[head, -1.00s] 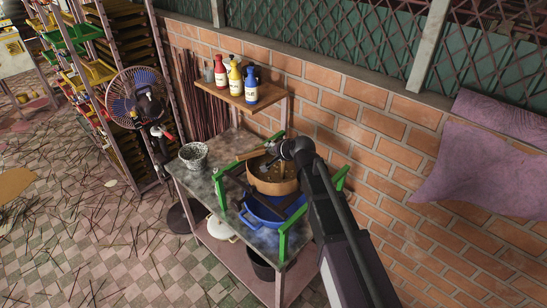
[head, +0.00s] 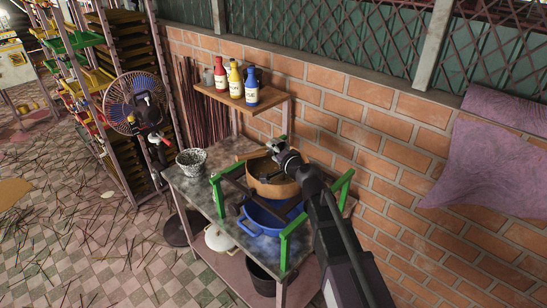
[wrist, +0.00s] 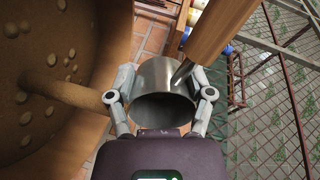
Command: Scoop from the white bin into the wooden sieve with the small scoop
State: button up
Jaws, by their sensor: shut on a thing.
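The wooden sieve (head: 272,189) is a round tan drum on a frame over a blue basin on the table. My gripper (head: 284,150) is above its far right rim. In the wrist view, my gripper (wrist: 160,105) is shut around the metal cup of the small scoop (wrist: 165,78); a metal shank joins it to a wooden handle at upper right. The cup looks empty from here. A brown speckled curved surface with a peg fills the left side, likely the sieve. A whitish speckled bin (head: 192,168) stands on the table's left; a white pot (head: 219,240) is on the lower shelf.
The blue basin (head: 268,222) sits inside a green-posted frame (head: 284,250). A shelf (head: 268,104) with several bottles is on the brick wall behind. A fan (head: 138,103) stands at left. The table's left part (head: 190,188) is mostly clear.

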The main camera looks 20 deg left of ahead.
aim_at(274, 142)
jog(key=shift+t+y+b, duration=0.6)
jog(key=shift+y+b, duration=0.1)
jog(key=shift+b, duration=0.75)
jog(key=shift+r+p, duration=0.2)
jog(key=shift+p, duration=0.55)
jog(key=h+p, duration=0.1)
jog(key=p, duration=0.1)
jog(key=g+h+p, duration=0.1)
jog(key=p, duration=0.1)
jog(key=shift+r+g, duration=0.3)
